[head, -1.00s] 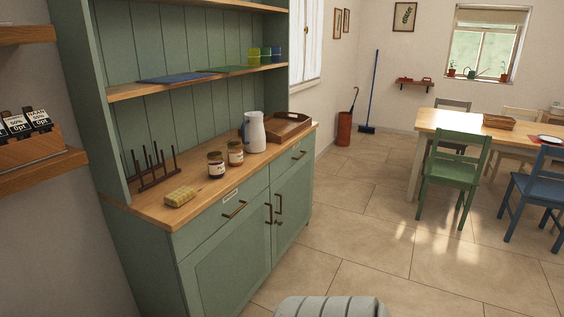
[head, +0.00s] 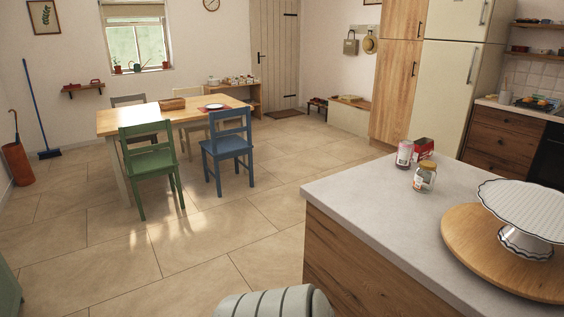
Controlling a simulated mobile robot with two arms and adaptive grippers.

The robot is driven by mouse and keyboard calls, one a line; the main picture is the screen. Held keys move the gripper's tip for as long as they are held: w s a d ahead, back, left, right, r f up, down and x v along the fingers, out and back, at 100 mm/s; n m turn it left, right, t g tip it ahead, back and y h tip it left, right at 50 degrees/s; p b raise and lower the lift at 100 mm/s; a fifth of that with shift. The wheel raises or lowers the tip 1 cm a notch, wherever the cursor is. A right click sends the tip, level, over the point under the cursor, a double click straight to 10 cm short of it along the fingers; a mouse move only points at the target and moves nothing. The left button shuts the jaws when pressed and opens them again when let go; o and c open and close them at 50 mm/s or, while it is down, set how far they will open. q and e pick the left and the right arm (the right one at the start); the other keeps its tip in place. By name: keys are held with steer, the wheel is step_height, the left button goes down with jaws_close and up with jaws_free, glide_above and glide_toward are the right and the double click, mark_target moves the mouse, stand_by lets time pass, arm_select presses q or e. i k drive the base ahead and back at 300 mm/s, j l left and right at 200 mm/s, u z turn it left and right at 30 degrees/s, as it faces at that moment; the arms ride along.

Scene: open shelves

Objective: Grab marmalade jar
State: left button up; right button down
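No jar in view can be told for sure as the marmalade jar. The two dark jars on the green dresser are out of view now. Neither of my grippers is in view.
A red box (head: 424,147) and a white cake stand (head: 527,212) on a round wooden board (head: 463,236) share the island. A wooden table (head: 133,119) with a green chair (head: 150,164) and a blue chair (head: 228,150) stands left. The tiled floor (head: 215,222) between is clear.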

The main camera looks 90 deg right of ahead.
mark_target(424, 180)
steer(key=z, duration=3.75)
steer(key=j, duration=0.4)
steer(key=z, duration=0.05)
